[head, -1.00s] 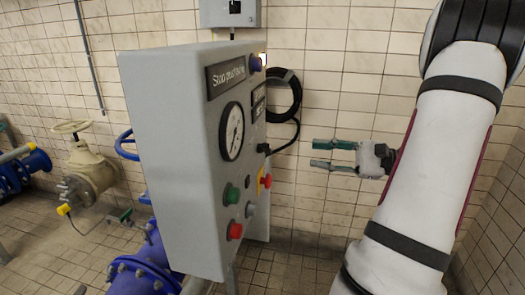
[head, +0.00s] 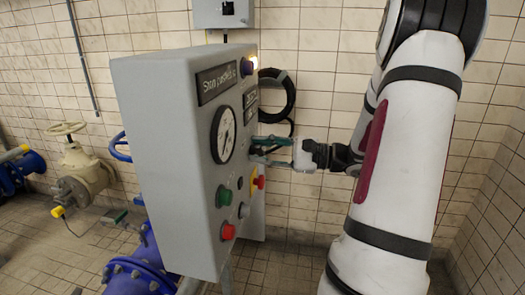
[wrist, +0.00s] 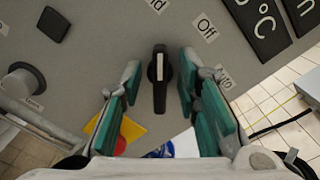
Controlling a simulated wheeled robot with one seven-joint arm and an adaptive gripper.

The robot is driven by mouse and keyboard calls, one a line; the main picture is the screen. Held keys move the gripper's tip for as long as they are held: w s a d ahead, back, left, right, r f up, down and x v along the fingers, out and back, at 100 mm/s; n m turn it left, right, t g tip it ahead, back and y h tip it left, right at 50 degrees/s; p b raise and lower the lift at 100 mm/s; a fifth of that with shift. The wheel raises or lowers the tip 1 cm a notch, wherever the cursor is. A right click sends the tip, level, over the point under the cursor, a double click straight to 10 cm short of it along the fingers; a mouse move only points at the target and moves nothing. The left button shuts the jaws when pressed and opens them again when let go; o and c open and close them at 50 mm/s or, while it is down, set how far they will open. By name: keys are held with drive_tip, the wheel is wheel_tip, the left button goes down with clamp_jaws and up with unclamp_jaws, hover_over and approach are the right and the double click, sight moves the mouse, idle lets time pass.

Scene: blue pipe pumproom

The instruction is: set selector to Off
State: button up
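The selector (wrist: 159,80) is a black bar-shaped knob with a white mark, seen in the wrist view. Its long axis runs up the picture, toward a label (wrist: 157,5) that is partly cut off. The "Off" label (wrist: 205,26) sits to its upper right, and an "Auto" label (wrist: 224,78) is partly hidden behind the right finger. My gripper (wrist: 160,76) is open, with one teal-padded finger on each side of the knob and a visible gap on both sides. In the head view my gripper (head: 266,154) is at the panel face; the knob is hidden there.
The grey control box (head: 165,150) carries a gauge (head: 223,133), a green button (head: 224,195), a red button (head: 228,231) and a red emergency stop on yellow (head: 260,182). A black cable coil (head: 277,95) hangs behind. Blue pipes (head: 140,275) stand below left.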

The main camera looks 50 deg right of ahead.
drive_tip(key=shift+c, duration=0.6)
clamp_jaws()
drive_tip(key=m+p, duration=0.3)
drive_tip(key=shift+s+r+m, duration=0.1)
drive_tip(key=shift+s+m, duration=0.05)
drive_tip(key=shift+m, duration=0.15)
drive_tip(key=m+p, duration=0.3)
drive_tip(key=m, duration=0.1)
drive_tip(key=shift+d+m, duration=0.1)
drive_tip(key=shift+m, duration=0.6)
